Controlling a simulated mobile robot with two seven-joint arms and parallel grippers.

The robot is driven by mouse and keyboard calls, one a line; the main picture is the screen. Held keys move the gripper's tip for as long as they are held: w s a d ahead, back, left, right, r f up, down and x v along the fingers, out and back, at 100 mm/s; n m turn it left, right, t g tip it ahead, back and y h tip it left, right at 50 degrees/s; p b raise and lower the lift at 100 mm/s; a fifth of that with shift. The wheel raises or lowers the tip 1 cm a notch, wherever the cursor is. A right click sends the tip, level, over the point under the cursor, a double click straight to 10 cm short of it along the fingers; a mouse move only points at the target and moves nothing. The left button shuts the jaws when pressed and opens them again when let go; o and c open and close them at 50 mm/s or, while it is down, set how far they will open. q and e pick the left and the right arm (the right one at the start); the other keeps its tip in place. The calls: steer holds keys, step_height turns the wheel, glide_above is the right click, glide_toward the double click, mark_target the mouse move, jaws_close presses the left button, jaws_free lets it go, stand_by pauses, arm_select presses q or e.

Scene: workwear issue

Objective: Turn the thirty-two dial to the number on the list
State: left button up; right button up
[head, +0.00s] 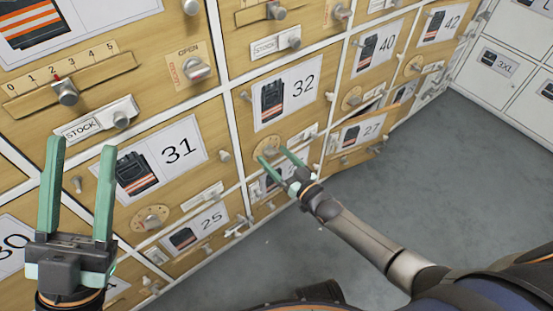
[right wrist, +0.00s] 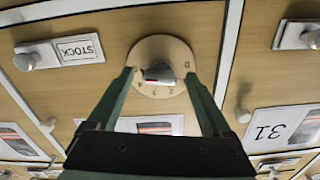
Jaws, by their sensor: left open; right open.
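The thirty-two panel (head: 288,92) is a wooden front with a printed picture of a dark garment and the number 32. Its dial (head: 258,151) is a round plate with a small knob, below the label. My right gripper (head: 273,155) is open at this dial. In the right wrist view the dial plate (right wrist: 160,50) shows upside down, and its knob (right wrist: 159,73) lies between the open fingers (right wrist: 159,76); I cannot tell whether they touch it. The dial's markings are too small to read. My left gripper (head: 81,145) is open and empty in front of the 31 panel. No list is in view.
The 31 panel (head: 165,155) has its own dial (head: 150,218). A slider scale marked 0 to 5 (head: 65,80) and an OPEN knob (head: 197,68) are at upper left. The 27 drawer (head: 365,130) stands partly out. Grey floor (head: 440,150) is clear at right.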

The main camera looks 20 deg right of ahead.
jaws_close()
stand_by(0.7)
